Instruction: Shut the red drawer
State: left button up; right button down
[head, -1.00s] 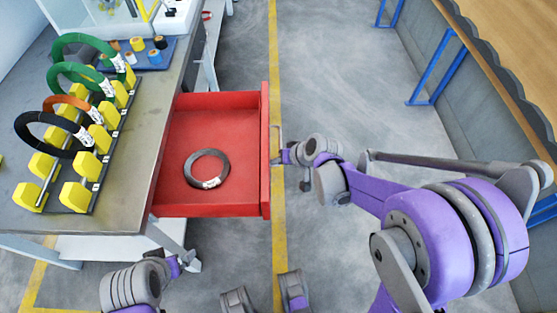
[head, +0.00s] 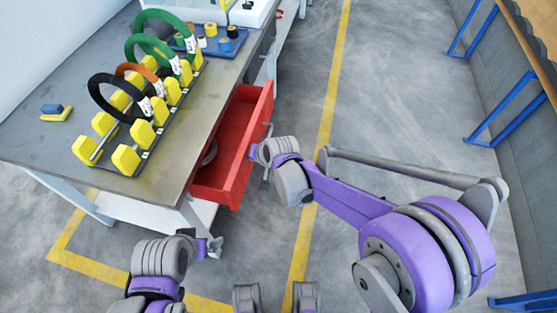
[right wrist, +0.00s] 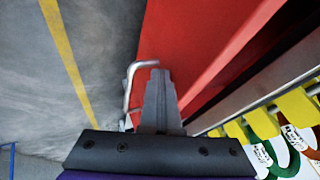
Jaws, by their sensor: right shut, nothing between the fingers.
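The red drawer (head: 238,172) is partly open, sticking out from under the workbench in the head view. A dark coil (head: 210,152) lies inside it, partly hidden by the bench top. The right wrist view shows the drawer's red front (right wrist: 185,45) and its grey bar handle (right wrist: 128,88). My right gripper (head: 255,152) is at the outer side of the drawer front, beside the handle. Its fingers (right wrist: 158,78) are shut and empty, close to the red front; contact is hard to tell. My left gripper (head: 217,247) is low beside the bench's near corner, too small to read.
The workbench (head: 50,135) carries a yellow-blocked rack (head: 125,158) with green, orange and black coils. A blue tray (head: 225,47) with tape rolls is at the back.

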jog(key=w+a, duration=0.2)
jog(key=a, duration=0.5)
jog(key=shift+w+a, duration=0.15)
jog(key=shift+a, duration=0.25)
jog(key=shift+d, duration=0.15)
